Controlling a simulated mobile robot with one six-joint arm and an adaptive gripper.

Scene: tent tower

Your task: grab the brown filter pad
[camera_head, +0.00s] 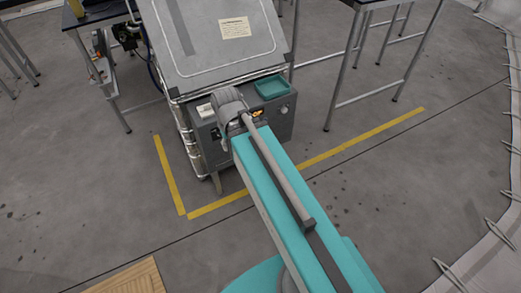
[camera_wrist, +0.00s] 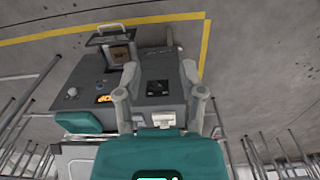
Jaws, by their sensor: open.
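A small brown patch (camera_wrist: 121,53), which looks like the brown filter pad, sits in a grey open-fronted part with a handle on the machine, in the upper left of the wrist view. I cannot make it out in the head view. My gripper (camera_wrist: 160,72) is open, with its two grey fingers spread apart over the machine and nothing visibly held between them. The pad lies beyond the left finger's tip, apart from it. In the head view my gripper (camera_head: 229,103) is at the machine's front top edge, and my arm hides part of the front.
The grey machine (camera_head: 286,124) has a teal tray (camera_head: 272,86), a knob (camera_wrist: 72,93) and an orange item (camera_wrist: 104,99) on it. A tilted panel with a label (camera_head: 234,27) rises behind. Metal-legged tables stand on both sides. Yellow tape (camera_head: 170,176) marks the clear floor in front.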

